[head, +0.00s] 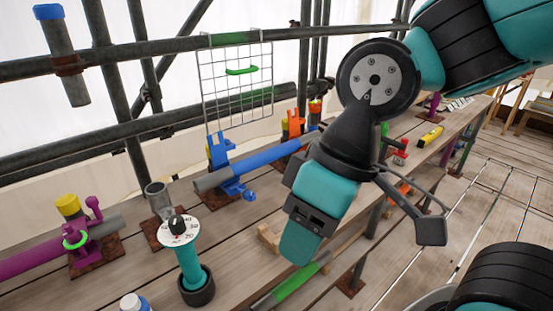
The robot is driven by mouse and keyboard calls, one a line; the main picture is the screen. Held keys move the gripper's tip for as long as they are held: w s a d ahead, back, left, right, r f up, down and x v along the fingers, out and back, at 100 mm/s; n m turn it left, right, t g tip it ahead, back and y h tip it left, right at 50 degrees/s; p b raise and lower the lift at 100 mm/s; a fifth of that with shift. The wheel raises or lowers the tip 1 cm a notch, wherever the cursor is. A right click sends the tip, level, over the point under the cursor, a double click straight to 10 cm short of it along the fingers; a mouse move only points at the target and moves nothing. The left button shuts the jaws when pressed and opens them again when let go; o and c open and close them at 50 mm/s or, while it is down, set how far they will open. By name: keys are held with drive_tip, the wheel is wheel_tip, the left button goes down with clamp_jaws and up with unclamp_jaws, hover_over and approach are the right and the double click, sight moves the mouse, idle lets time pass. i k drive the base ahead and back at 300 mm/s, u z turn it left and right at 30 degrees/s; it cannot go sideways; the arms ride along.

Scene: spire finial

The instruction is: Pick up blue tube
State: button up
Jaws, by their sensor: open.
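A blue tube (262,158) with a grey left end lies slanted on holders along the bench. A blue clamp (232,178) is at its left part. An orange holder (294,133) stands near its right part. My gripper (365,240) is open, in front and to the right of the tube in the picture. One jaw is teal and one dark, wide apart, with nothing seen between them. My wrist covers the area just past the tube's right end.
Scaffold pipes and a wire grid (237,90) stand behind the bench. A teal post with a white dial (180,231) stands in front. A purple pipe (52,253) lies at left. A green tube (295,283) is low, below my gripper. Wooden decking is open at right.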

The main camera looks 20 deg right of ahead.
sight(205, 183)
drive_tip(key=z, duration=0.75)
drive_tip(key=i, duration=1.55)
drive_tip(key=u, duration=0.5)
